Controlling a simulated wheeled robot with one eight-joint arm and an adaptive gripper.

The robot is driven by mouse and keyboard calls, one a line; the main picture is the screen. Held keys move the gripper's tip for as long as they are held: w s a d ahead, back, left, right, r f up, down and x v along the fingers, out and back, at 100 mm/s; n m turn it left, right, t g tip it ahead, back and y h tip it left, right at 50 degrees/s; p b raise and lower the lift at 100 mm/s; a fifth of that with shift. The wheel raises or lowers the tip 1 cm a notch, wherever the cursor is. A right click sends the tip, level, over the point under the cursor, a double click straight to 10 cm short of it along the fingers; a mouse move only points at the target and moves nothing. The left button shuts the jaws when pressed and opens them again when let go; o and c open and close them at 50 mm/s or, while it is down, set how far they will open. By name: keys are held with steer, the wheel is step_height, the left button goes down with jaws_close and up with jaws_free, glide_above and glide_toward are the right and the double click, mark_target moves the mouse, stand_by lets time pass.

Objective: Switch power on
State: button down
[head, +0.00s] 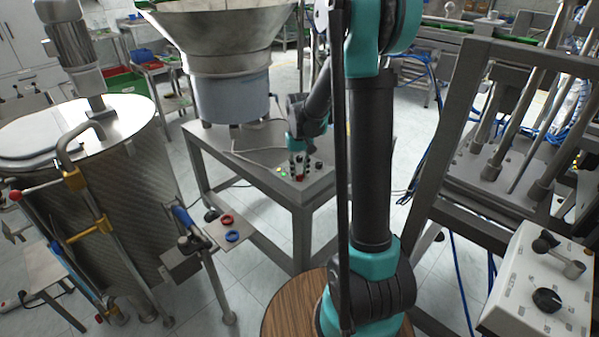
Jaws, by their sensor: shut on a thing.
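The cap feeder has a big metal bowl (218,38) over a grey drum (232,97) on a metal table (240,170). A small control panel sits at the table's front right corner. Lit green and yellow lamps (282,171) show at its left and a dark knob (318,165) at its right. My gripper (299,172) points down at the panel between them, its fingers shut on a small control there. A bit of red shows at the fingertips. The fingers hide most of that control, so I cannot tell its position.
A steel tank (120,170) with pipes stands at the left. A small plate (222,240) with a red ring (227,219) and a blue ring (232,236) is in front of the feeder table. A metal frame (455,150) and a white control box (535,290) stand at the right.

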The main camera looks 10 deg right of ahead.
steer(key=c, duration=1.2)
jaws_free()
steer(key=shift+r, duration=0.15)
step_height(320, 180, up, 12)
steer(key=shift+f, duration=0.1)
steer(key=s+d+f+t, duration=0.1)
steer(key=s+f, duration=0.3)
steer(key=s, duration=0.3)
steer(key=s+d+f+t, duration=0.1)
steer(key=s+f, duration=0.3)
steer(key=s, duration=0.4)
steer(key=s+d+f+m+t, duration=0.1)
steer(key=s+d+f+t, duration=0.1)
steer(key=s+f, duration=0.2)
steer(key=shift+s, duration=1.8)
